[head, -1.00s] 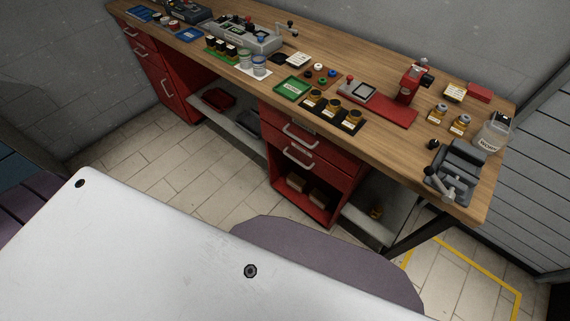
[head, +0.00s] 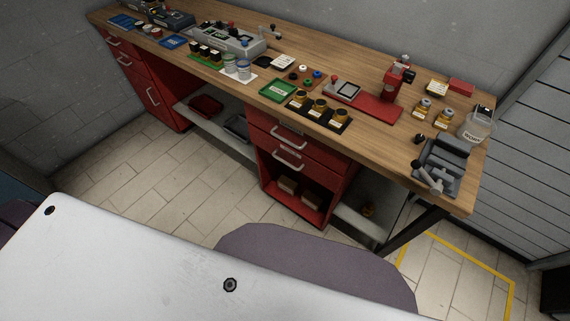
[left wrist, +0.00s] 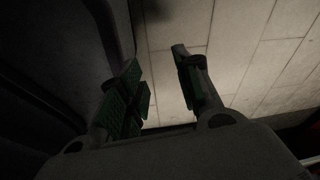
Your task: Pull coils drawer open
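In the head view a red drawer cabinet stands under the workbench, with an upper drawer (head: 285,133) and a lower drawer (head: 289,158), each with a pale bar handle. Both look shut, and the space below them is open and holds boxes. At the far left a second red cabinet (head: 150,92) also has drawers with handles. I cannot read which drawer is the coils one. My left gripper (left wrist: 160,88) shows in the left wrist view, its fingers apart with floor tiles visible between them and nothing held. My right gripper is not in view.
The wooden workbench (head: 385,145) carries a green tray (head: 279,90), jars, a red press (head: 391,80) and a grey vise (head: 440,165). A grey shelf (head: 218,125) lies between the cabinets. Tiled floor (head: 165,175) in front of the bench is clear.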

